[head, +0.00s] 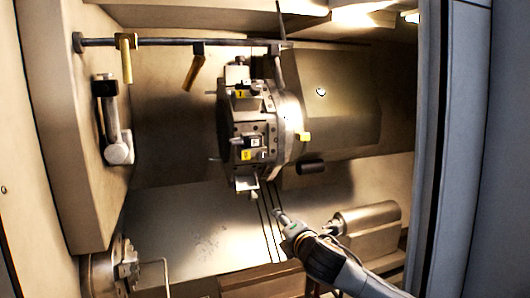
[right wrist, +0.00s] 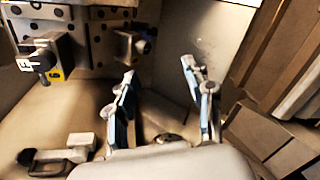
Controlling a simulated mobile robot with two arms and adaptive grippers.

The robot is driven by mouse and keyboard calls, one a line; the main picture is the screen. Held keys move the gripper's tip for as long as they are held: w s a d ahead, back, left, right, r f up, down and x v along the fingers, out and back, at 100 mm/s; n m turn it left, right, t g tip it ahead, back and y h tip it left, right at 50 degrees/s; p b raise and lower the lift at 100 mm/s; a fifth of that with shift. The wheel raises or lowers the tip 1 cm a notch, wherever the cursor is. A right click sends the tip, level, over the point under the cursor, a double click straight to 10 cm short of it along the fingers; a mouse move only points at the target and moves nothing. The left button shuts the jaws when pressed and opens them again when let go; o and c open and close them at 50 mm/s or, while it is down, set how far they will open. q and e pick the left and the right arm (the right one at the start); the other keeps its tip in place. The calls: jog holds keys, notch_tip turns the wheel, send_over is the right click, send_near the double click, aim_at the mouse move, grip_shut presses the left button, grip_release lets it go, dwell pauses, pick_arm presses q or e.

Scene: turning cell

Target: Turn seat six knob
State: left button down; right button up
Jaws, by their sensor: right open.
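The round tool turret (head: 235,120) stands in the middle of the head view, with several tool seats around its face. Two seats carry yellow labels, an upper one (head: 241,94) and a lower one (head: 246,155); I cannot read their numbers. In the right wrist view, a tool block (right wrist: 55,50) with a yellow label and a dark knob-like part (right wrist: 42,62) shows at the upper left. I cannot tell whether this is the seat six knob. My right gripper (right wrist: 158,72) is open and empty, apart from the block. In the head view it (head: 279,213) is below the turret.
A rail (head: 160,42) with yellow-handled parts (head: 125,60) runs above the turret. A grey cylindrical unit (head: 368,218) lies at the lower right, close to my arm. A chuck (head: 102,274) is at the lower left. The door edge (head: 428,150) bounds the right side.

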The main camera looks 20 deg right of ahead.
jog(key=s+a+r+n+t+p, duration=0.1)
jog(key=s+r+n, duration=0.2)
jog(key=r, duration=0.5)
jog(key=s+a+r+n+t, duration=0.15)
jog(key=s+r, duration=0.25)
jog(key=r, duration=0.4)
jog(key=p, duration=0.5)
send_near(263, 158)
jog(key=shift+n+y, duration=0.3)
jog(key=shift+n, duration=0.15)
jog(key=w, duration=0.7)
jog(key=shift+d+r, duration=0.1)
jog(key=shift+r, duration=0.1)
jog(key=shift+w+f+p, duration=0.15)
jog(key=shift+w+p, duration=0.2)
jog(key=shift+w, duration=0.3)
grip_shut()
